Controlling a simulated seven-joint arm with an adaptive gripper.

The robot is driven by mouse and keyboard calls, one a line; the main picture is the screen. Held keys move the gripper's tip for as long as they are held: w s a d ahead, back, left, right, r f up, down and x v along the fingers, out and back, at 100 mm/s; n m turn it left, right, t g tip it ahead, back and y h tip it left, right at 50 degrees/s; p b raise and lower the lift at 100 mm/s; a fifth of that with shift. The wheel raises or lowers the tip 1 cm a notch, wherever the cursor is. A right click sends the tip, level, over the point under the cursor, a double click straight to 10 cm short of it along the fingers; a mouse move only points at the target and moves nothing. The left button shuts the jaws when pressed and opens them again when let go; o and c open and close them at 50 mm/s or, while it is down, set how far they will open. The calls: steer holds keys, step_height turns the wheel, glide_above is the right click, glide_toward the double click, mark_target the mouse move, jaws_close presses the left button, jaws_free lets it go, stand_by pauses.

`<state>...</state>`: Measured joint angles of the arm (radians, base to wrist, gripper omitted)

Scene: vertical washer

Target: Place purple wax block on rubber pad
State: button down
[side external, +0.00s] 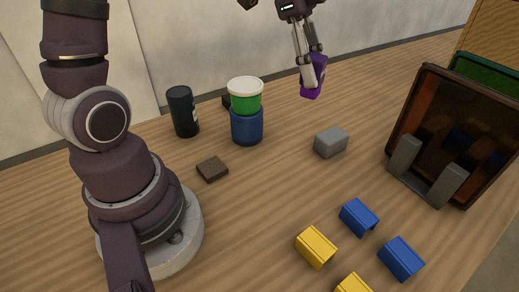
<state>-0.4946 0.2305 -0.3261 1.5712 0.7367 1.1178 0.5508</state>
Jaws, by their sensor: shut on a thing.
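My gripper (312,82) is in the upper middle of the side external view, shut on the purple wax block (313,80). The block is held tilted and appears to be above the table, with part of it hidden behind the fingers. A small flat dark brown square (212,169), which looks like the rubber pad, lies on the table to the left of and nearer than the gripper. Its top is bare. The gripper and block are well apart from it.
A blue, green and white stack (246,125) and a black can (183,112) stand behind the dark square. A grey block (331,142) lies right of centre. Blue pieces (358,217) and yellow pieces (316,248) lie in front. A dark translucent panel (455,135) stands in a grey holder (426,185) at right.

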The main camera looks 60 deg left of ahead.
steer(key=s+a+n+t+y, duration=0.1)
steer(key=s+a+n+y, duration=0.3)
steer(key=a+n, duration=0.7)
steer(key=s+a+n+y, duration=0.3)
steer(key=s+a+n, duration=0.2)
steer(key=a+n, duration=0.5)
step_height(320, 180, down, 12)
steer(key=w+a, duration=0.3)
steer(key=w, duration=0.1)
steer(key=w+a+f, duration=0.1)
steer(key=w+a, duration=0.6)
steer(key=shift+w+a+f, duration=0.35)
steer(key=shift+w, duration=0.05)
steer(key=shift+w+a+f, duration=0.1)
steer(key=shift+f, duration=1.65)
steer(key=shift+f, duration=0.1)
steer(key=c, duration=0.8)
jaws_free()
